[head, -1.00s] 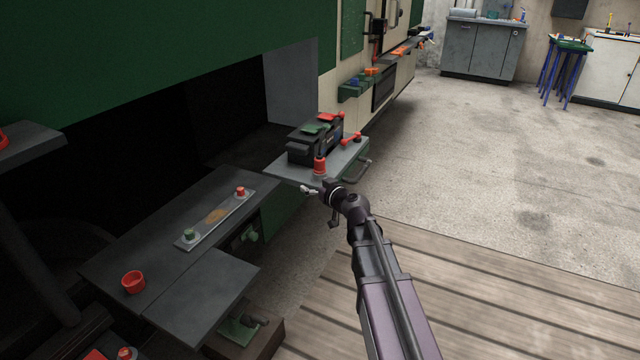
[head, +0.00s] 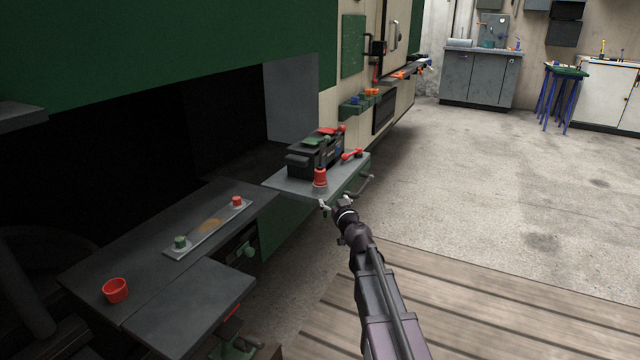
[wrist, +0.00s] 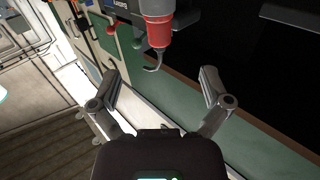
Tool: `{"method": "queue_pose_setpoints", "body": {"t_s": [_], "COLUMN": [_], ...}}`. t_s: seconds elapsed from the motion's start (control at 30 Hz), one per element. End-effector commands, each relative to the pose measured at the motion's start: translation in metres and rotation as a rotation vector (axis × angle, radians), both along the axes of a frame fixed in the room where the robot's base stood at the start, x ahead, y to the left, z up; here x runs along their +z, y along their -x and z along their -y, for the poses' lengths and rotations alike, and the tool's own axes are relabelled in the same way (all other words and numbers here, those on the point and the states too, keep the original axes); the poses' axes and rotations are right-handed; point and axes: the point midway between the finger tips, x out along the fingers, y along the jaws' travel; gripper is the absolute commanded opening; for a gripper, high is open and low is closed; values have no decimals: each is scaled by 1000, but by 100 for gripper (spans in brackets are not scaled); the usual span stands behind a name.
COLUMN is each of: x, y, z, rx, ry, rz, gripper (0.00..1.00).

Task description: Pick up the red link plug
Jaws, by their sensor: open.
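A red plug-like piece (head: 320,178), which looks like the red link plug, stands upright near the front corner of a grey shelf (head: 280,184). In the wrist view, the red piece (wrist: 158,32) appears ahead of my gripper, with a grey part at one end and a thin curved hook at the other. My gripper (head: 324,205) is just in front of and below the shelf corner in the head view. In the wrist view, its two fingers (wrist: 160,82) are spread wide with nothing between them. The red piece lies beyond the fingertips, apart from them.
A black box (head: 304,163) and a red-handled piece (head: 352,155) sit on the same shelf. A dark bench (head: 150,240) at left holds a metal plate (head: 190,245) with red and green knobs, and a red cup (head: 115,290). Open floor lies to the right.

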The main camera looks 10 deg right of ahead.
Motion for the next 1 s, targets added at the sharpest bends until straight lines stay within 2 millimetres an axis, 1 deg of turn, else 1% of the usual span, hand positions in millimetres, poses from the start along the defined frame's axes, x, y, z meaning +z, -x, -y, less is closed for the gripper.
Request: {"method": "queue_pose_setpoints", "body": {"t_s": [0.13, 0.27, 0.6, 0.7, 0.83, 1.0], "x": [0, 0, 0, 0, 0, 0], "y": [-4, -14, -63, -75, -83, -85], "z": [-1, -2, -10, -12, -13, -14], "rx": [1, 1, 1, 1, 1, 1], "ry": [0, 0, 0, 0, 0, 0], "rz": [0, 0, 0, 0, 0, 0], "gripper": [98, 98, 98, 98, 98, 98]}}
